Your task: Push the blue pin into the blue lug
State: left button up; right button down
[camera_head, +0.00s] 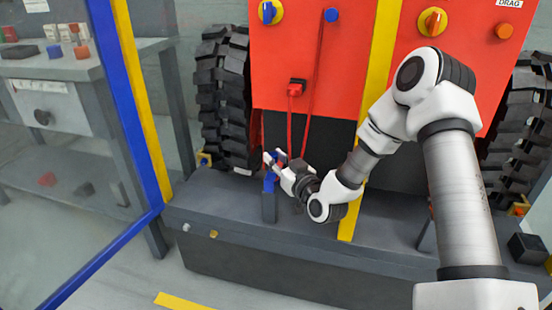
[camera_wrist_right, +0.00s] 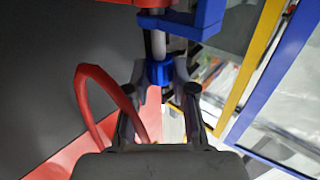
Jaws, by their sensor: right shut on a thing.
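My right gripper (camera_head: 274,160) reaches in from the right to the dark grey post (camera_head: 269,207) at the front of the machine. In the right wrist view the gripper (camera_wrist_right: 161,78) is shut on the blue pin (camera_wrist_right: 161,73), one finger on each side of its blue collar. The pin's grey shaft points away from the gripper toward the blue lug (camera_wrist_right: 205,18). The lug also shows on the post in the head view (camera_head: 269,182). I cannot tell whether the shaft tip is inside the lug's hole. My left gripper is out of view.
A red cord (camera_wrist_right: 98,80) loops beside the gripper. The red machine panel (camera_head: 340,65) with knobs stands behind, a black track (camera_head: 222,95) left of the gripper. A blue and yellow upright (camera_head: 130,90) and a grey bench (camera_head: 60,68) stand at left.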

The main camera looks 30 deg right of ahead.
aim_at(276, 178)
jog(key=shift+f, duration=0.2)
jog(key=shift+f+b, duration=0.9)
jog(key=shift+f, duration=0.05)
jog(key=shift+p, duration=0.3)
dwell(0.5)
jog(key=shift+f+b, duration=0.3)
jog(key=shift+f, duration=0.1)
jog(key=c, duration=0.9)
grip_release()
jog(key=shift+s, duration=0.15)
jog(key=s, duration=1.1)
jog(key=shift+s+a, duration=0.25)
jog(key=shift+s, duration=0.15)
